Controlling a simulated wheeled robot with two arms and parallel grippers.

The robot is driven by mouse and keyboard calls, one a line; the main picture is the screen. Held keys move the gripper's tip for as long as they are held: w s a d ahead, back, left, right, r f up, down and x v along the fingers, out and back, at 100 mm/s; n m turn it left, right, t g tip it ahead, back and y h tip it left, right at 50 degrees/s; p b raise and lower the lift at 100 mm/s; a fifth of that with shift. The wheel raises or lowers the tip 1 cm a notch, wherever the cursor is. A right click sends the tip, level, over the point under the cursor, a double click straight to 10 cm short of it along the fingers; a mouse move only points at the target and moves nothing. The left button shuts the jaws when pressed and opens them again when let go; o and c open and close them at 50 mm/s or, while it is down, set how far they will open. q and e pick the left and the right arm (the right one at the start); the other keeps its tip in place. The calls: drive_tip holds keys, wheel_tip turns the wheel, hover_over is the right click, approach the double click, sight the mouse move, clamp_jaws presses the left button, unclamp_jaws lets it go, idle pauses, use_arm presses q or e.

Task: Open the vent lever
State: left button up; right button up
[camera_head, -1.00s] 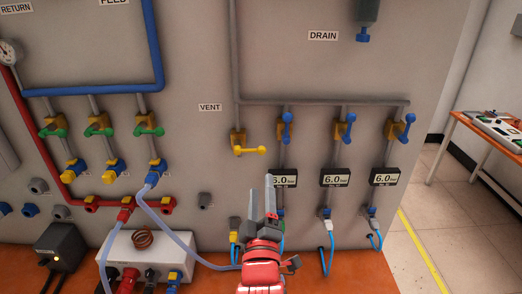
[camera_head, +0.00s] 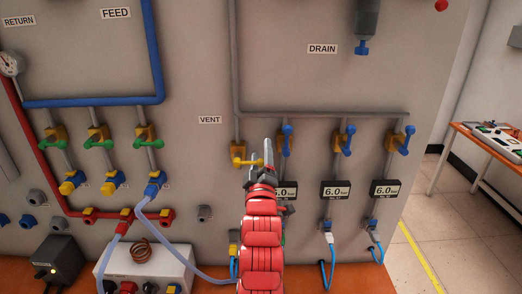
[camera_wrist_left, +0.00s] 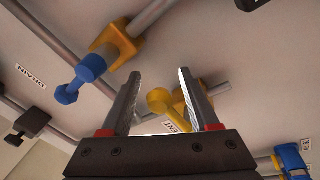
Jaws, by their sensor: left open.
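The yellow vent lever (camera_head: 239,161) lies about horizontal on its valve, below the VENT label (camera_head: 209,119). Its right end is close to my left gripper (camera_head: 263,153), which is raised in front of the panel and partly hides it. In the left wrist view my left gripper (camera_wrist_left: 159,76) is open, with one finger on each side of the view. The yellow lever's round knob (camera_wrist_left: 158,98) shows between the fingers. I cannot tell whether a finger touches it. My right gripper is not in view.
Blue-handled valves (camera_head: 287,139) stand to the right of the vent lever, one close by the gripper. Pressure displays (camera_head: 335,190) sit below them. Green-handled valves (camera_head: 97,143) are on the left. An orange bench (camera_head: 330,276) runs below the panel.

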use_arm(q)
clamp_jaws()
idle(0.4)
idle(1.1)
